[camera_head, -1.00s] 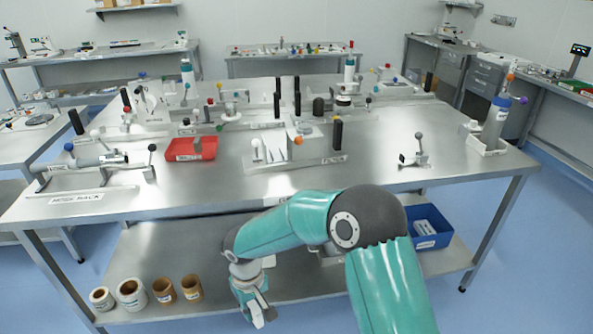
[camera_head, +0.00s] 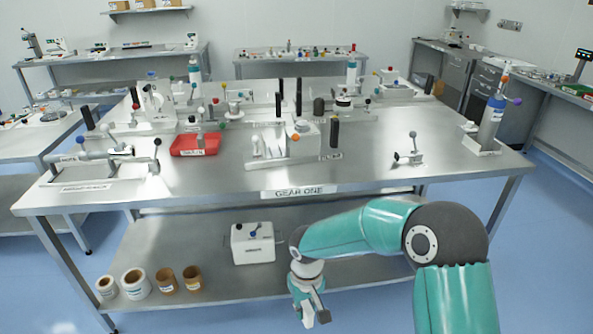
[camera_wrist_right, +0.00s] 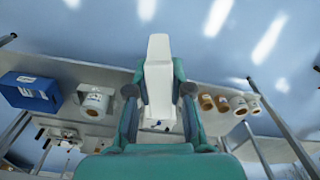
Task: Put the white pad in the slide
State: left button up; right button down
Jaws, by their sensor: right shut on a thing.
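My right gripper (camera_head: 310,308) hangs low in front of the lower shelf in the head view. In the head view the pad is too small to make out. Several fixtures stand on the table, among them a white block with upright plates and a black handle (camera_head: 306,140); I cannot tell which one is the slide. My left gripper is not in view.
A red tray (camera_head: 196,144) sits at left. The lower shelf holds a white box (camera_head: 253,243) and several rolls (camera_head: 134,282). A blue bin (camera_wrist_right: 32,90) shows in the wrist view.

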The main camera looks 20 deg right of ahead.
aim_at(275, 152)
jog(key=z, duration=0.1)
jog(key=i, duration=1)
